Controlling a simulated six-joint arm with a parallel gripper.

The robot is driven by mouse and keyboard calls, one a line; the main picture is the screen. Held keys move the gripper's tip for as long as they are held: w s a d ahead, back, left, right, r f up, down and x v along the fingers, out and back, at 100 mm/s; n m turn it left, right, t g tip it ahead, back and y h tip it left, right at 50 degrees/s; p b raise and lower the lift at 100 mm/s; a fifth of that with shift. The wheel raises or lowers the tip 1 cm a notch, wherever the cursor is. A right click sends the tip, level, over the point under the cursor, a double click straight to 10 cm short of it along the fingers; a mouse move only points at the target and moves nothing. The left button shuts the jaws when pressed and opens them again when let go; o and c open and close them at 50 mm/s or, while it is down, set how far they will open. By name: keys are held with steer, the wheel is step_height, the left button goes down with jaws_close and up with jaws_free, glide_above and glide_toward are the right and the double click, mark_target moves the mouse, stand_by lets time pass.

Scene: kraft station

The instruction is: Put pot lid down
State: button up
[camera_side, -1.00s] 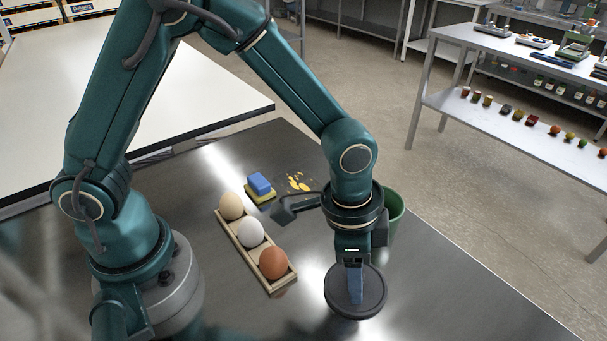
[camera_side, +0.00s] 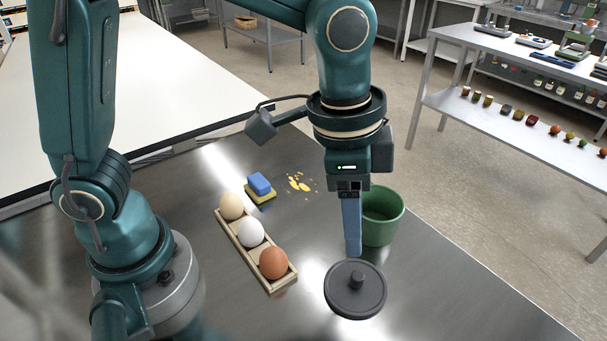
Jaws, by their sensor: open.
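The pot lid (camera_side: 345,300) is a dark round disc with a short knob on top. It lies flat, knob up, on the metal table near the front, right of the egg holder. My gripper (camera_side: 353,252) points down above the lid with its blue fingers clear of the knob. The gripper is open and empty. From this side the fingers overlap, so the gap between them is hard to see.
A green pot (camera_side: 381,222) stands just behind and right of my gripper. A wooden holder (camera_side: 279,286) with three eggs is to the left. A blue and yellow sponge (camera_side: 259,187) and yellow spots (camera_side: 299,183) are behind it. The table's front right is clear.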

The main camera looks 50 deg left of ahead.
steer(key=s+a+r+n+t, duration=0.1)
steer(key=s+a+n+t, duration=0.1)
steer(key=s+a+n, duration=0.2)
steer(key=s+a+r+n+t+y, duration=0.1)
steer(key=s+a+n, duration=0.3)
steer(key=a, duration=0.5)
steer(key=shift+a+r+n+t, duration=0.35)
steer(key=shift+r+n+t, duration=0.15)
steer(key=shift+r+t, duration=0.2)
